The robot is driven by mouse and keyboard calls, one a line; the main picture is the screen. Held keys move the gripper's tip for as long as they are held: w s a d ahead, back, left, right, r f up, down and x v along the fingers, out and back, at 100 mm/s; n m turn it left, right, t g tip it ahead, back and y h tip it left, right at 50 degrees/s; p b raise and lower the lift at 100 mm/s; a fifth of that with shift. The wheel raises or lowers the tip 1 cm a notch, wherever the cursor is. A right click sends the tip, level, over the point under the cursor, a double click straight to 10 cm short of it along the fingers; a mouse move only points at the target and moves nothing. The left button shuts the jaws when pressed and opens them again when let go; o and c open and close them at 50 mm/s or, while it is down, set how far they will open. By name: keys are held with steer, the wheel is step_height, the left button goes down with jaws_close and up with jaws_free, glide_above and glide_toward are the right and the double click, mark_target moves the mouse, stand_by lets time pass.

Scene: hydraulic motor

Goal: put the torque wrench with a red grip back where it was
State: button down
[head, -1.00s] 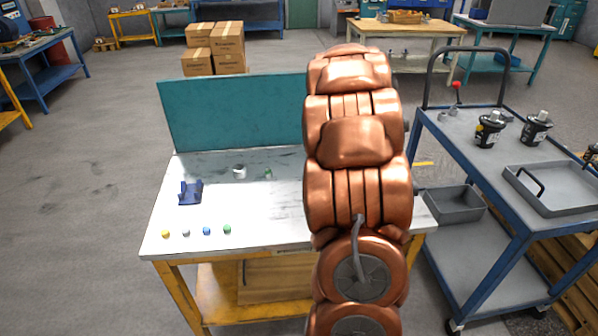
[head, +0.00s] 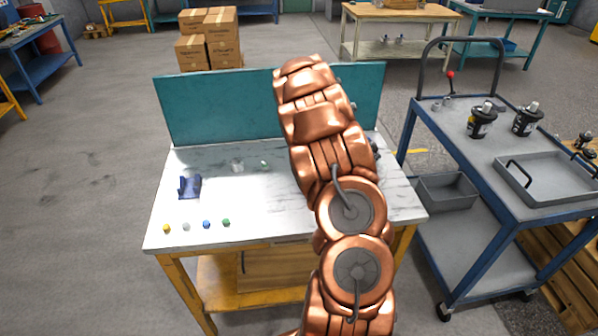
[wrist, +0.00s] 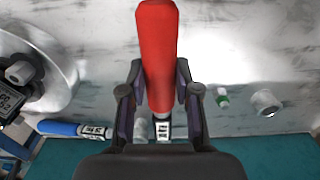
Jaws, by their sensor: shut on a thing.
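The torque wrench's red grip (wrist: 158,50) lies between the two fingers of my gripper (wrist: 159,98) in the wrist view, and the fingers are shut on it. A short metal part with a white label (wrist: 162,131) shows below the grip; the rest of the wrench is hidden by the gripper body. In the head view my copper arm hides the gripper and the wrench. A blue-gripped tool (wrist: 72,129) lies at the lower left in the wrist view. I cannot tell which spot the red wrench came from.
The white worktable (head: 250,205) has a teal back panel (head: 215,105). A blue holder (head: 189,187) and several small coloured knobs (head: 206,224) stand at its left. A round metal part (wrist: 45,75) is left in the wrist view. A blue cart (head: 455,150) stands at right.

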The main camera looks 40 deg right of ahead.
steer(key=shift+w, duration=0.4)
steer(key=shift+f+p, duration=0.95)
steer(key=shift+f, duration=0.85)
steer(key=c, duration=0.8)
jaws_free()
step_height(320, 180, up, 11)
steer(key=b, duration=0.4)
steer(key=shift+s+a+r, duration=0.1)
steer(key=shift+a+r, duration=0.05)
steer(key=shift+r, duration=0.45)
